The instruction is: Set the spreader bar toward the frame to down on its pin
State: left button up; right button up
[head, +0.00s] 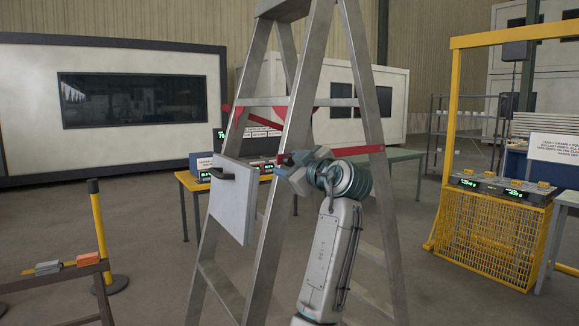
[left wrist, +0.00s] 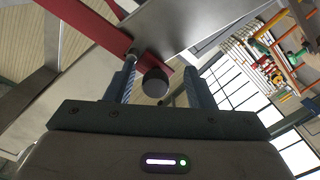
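A grey stepladder-like frame (head: 268,215) stands in front of me. A red spreader bar (head: 358,150) runs nearly level behind my left gripper, from the near leg to the right leg. Another red bar (head: 262,121) slopes on the far side. My left gripper (head: 284,168) is at the near leg, by the left end of the level bar. In the left wrist view its fingers (left wrist: 160,82) stand apart, with a dark round knob (left wrist: 155,84) between them. The red bar (left wrist: 105,28) ends close behind that knob. Whether the fingers touch the knob is unclear. My right gripper is out of view.
A pale panel (head: 232,203) with a black handle hangs at the frame's left side. A yellow-edged table (head: 190,181) stands behind it. A yellow post (head: 98,225) is at left, and a yellow cage (head: 490,235) at right. Floor is open between frame and cage.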

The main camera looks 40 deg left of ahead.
pick_arm(q)
jog(key=b+v, duration=0.1)
jog(key=v, duration=0.4)
jog(key=shift+d+f+b, duration=0.15)
jog(key=shift+d+b, duration=0.2)
jog(key=shift+b, duration=0.05)
jog(key=shift+b+v, duration=0.6)
jog(key=shift+v, duration=1.7)
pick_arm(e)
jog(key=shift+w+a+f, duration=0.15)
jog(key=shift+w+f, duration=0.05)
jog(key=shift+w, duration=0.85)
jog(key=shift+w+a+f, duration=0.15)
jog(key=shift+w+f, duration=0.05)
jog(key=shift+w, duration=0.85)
pick_arm(q)
jog(key=shift+s+a, duration=0.1)
